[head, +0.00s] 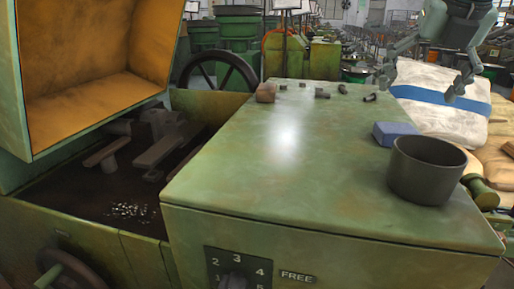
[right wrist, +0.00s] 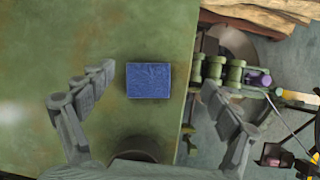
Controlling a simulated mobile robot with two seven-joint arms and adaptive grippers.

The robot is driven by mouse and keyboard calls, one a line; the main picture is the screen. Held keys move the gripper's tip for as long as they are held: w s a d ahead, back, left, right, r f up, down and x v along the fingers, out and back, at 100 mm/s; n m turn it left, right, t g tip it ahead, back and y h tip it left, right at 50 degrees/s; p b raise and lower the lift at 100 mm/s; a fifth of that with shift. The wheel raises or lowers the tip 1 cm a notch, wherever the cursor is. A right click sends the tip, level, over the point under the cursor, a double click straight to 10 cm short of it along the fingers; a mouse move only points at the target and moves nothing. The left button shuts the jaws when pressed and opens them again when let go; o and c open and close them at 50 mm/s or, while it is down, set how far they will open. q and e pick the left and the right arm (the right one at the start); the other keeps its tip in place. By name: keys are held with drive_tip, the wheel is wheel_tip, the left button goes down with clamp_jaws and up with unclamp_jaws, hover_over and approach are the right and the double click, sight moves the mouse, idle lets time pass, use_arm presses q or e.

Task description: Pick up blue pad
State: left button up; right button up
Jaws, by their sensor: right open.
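The blue pad (head: 396,133) is a small flat block lying on the green machine top (head: 270,150), just behind a dark round pot (head: 427,168). In the right wrist view the blue pad (right wrist: 148,80) lies near the machine top's right edge, between and ahead of the two fingers. My right gripper (head: 420,88) is open and empty, above and behind the pad in the head view. It also shows in the right wrist view (right wrist: 158,85), with its fingers wide apart on either side of the pad and not touching it. My left gripper is not in view.
The dark pot stands right next to the pad, and its rim (right wrist: 135,150) shows low in the right wrist view. Several small metal parts (head: 322,93) and a brown block (head: 266,92) lie along the far edge. White sacks (head: 440,100) are beyond the right edge. The machine top's middle is clear.

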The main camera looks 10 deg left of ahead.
sight(398, 128)
drive_tip(key=s+a+n, duration=0.2)
drive_tip(key=shift+s+g, duration=0.3)
drive_tip(key=shift+g, duration=0.1)
drive_tip(key=x, duration=0.5)
drive_tip(key=s+x, duration=0.1)
drive_tip(key=x, duration=0.1)
drive_tip(key=shift+w+d+f, duration=0.2)
drive_tip(key=shift+d+f, duration=0.05)
drive_tip(key=shift+f, duration=0.25)
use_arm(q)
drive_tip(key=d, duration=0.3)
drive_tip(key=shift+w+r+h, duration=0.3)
use_arm(e)
drive_tip(key=c, duration=1.2)
drive_tip(key=shift+r, duration=0.15)
wheel_tip(398, 128, up, 4)
drive_tip(key=a+r, duration=0.2)
drive_tip(key=a, duration=0.1)
drive_tip(key=w+a+r, duration=0.1)
drive_tip(key=a+r, duration=0.1)
drive_tip(key=a, duration=0.2)
drive_tip(key=w+a+r, duration=0.1)
drive_tip(key=a+r, duration=0.1)
drive_tip(key=a, duration=0.2)
drive_tip(key=shift+a+r, duration=0.25)
drive_tip(key=shift+r, duration=0.15)
